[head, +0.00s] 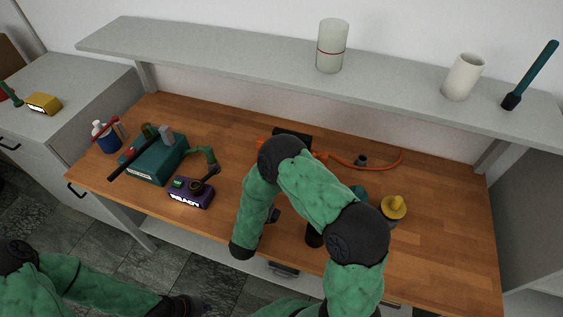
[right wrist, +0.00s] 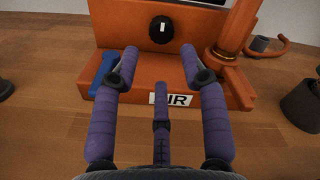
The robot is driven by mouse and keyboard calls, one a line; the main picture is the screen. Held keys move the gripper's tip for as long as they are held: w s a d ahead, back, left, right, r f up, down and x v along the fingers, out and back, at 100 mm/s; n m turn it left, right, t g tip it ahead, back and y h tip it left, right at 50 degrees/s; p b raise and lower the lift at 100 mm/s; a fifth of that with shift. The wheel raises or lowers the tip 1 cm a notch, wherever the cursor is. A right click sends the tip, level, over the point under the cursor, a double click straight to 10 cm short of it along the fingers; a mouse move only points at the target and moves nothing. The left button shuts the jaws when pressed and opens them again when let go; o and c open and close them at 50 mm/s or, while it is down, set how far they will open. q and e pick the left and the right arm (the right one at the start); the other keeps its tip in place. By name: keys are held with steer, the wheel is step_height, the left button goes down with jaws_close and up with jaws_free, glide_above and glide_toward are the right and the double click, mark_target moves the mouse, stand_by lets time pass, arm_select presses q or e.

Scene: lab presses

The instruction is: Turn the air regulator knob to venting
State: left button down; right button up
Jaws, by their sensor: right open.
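The orange air regulator (right wrist: 184,79) with its "AIR" label (right wrist: 171,99) stands on the table in the right wrist view. Its round black knob (right wrist: 161,30) faces me and bears a white mark that looks upright. My right gripper (right wrist: 160,60) is open and empty, its purple fingers either side of the knob's line and short of it. I see no contact with the knob. In the head view my right arm hides most of the regulator; an orange hose (head: 372,165) shows beyond it. My left gripper (head: 188,304) is at the bottom left, away from the table; its jaws are unclear.
An orange upright cylinder (right wrist: 238,40) and a blue part (right wrist: 104,72) flank the knob. A teal press (head: 155,160), a purple labelled box (head: 190,194) and bottles (head: 107,139) stand on the left. A yellow-topped object (head: 394,207) stands on the right. A shelf (head: 240,48) overhangs the back.

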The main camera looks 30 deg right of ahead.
steer(key=x, duration=0.8)
steer(key=shift+w+d+f+b, duration=0.1)
steer(key=shift+w+d+b, duration=0.1)
steer(key=shift+d+b, duration=0.2)
steer(key=c, duration=0.9)
